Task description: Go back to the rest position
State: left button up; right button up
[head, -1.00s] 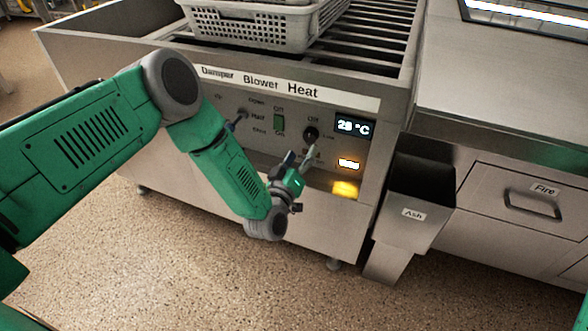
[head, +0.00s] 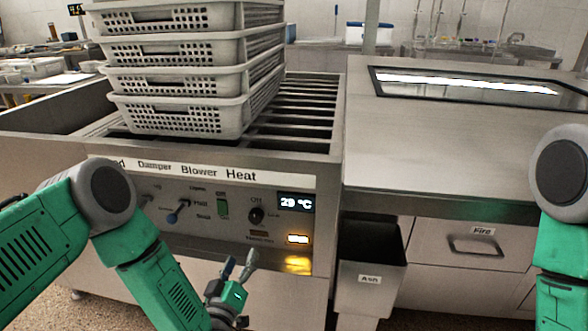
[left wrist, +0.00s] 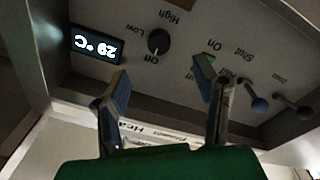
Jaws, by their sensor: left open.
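My left gripper (head: 238,267) is in front of the lower part of the steel machine's control panel (head: 270,228). Its two fingers are apart with nothing between them, as the left wrist view (left wrist: 162,85) also shows. The panel has a black heat knob (head: 256,215), a green blower switch (head: 222,207), a blue-tipped damper lever (head: 172,217) and a display (head: 296,202) reading 29 °C. A yellow light (head: 298,265) glows below the display. In the left wrist view the panel appears upside down, with the knob (left wrist: 158,41) beyond the fingers. My right arm shows at the right edge; its gripper is out of view.
Several stacked perforated baskets (head: 176,115) stand on the machine's slatted top (head: 305,105). An Ash bin (head: 370,275) and a Fire drawer (head: 475,243) are right of the panel. Floor shows at the lower left.

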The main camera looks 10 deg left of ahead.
pick_arm(q)
jog(key=s+f+m+g+h+p, duration=0.1)
jog(key=s+f+m+g+p, duration=0.15)
jog(key=s+g, duration=0.4)
jog(key=s+f+m+g+h+p, duration=0.1)
jog(key=s+f+m+g+p, duration=0.2)
jog(key=s, duration=0.7)
jog(key=s+a+r+g+y+p, duration=0.1)
jog(key=s+a+g, duration=0.3)
jog(key=s, duration=0.5)
jog(key=s+a+r+m+g+y+p, duration=0.1)
jog(key=s+a+r+g+y+p, duration=0.1)
jog(key=s, duration=0.7)
jog(key=a+r+g, duration=0.1)
jog(key=a+g, duration=0.1)
jog(key=shift+r+g+p, duration=0.2)
jog(key=shift+g+p, duration=0.15)
jog(key=shift+p, duration=0.05)
jog(key=shift+s+a+m, duration=0.1)
jog(key=shift+m, duration=0.15)
